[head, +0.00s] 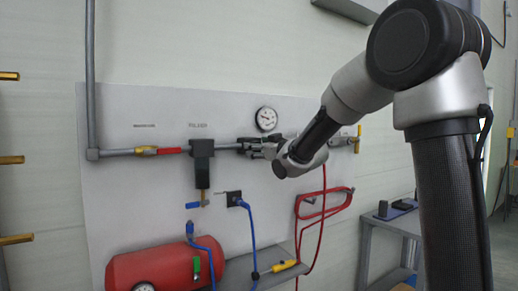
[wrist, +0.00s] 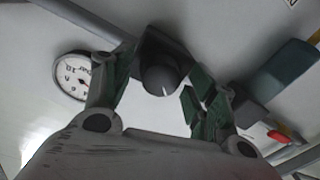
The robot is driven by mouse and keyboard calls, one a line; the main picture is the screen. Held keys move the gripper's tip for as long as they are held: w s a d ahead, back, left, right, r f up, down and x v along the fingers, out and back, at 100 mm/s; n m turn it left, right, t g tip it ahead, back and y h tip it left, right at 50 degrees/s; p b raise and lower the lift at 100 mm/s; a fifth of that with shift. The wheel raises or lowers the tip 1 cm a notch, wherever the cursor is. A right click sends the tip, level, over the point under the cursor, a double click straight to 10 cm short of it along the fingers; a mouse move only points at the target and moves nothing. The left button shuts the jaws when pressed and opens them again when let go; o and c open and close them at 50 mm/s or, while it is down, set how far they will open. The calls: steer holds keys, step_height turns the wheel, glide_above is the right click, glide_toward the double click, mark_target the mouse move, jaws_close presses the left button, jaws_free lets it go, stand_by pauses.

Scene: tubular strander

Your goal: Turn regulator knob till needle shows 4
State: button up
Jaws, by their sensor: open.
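The round white pressure gauge (head: 265,119) is on the wall panel, just above my gripper (head: 257,148) in the head view. In the wrist view the gauge (wrist: 72,77) is at the left, rotated and partly covered by a finger. Its needle is too small to read surely. The dark regulator knob (wrist: 161,80) has a small white mark and sits between the spread fingers of my gripper (wrist: 160,76). The gripper is open, with a finger on each side of the knob. Whether either finger touches it I cannot tell. In the head view my gripper and wrist hide the knob.
A dark filter unit (head: 202,162) hangs on the pipe left of my gripper. Below are a red tank (head: 165,268), a blue hose (head: 250,230) and a red hose hung on a hook (head: 323,203). A grey bench (head: 395,222) stands at the right.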

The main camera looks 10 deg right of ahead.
steer(key=c, duration=1)
steer(key=shift+c, duration=0.2)
steer(key=m, duration=0.3)
steer(key=shift+m, duration=2.2)
steer(key=o, duration=1)
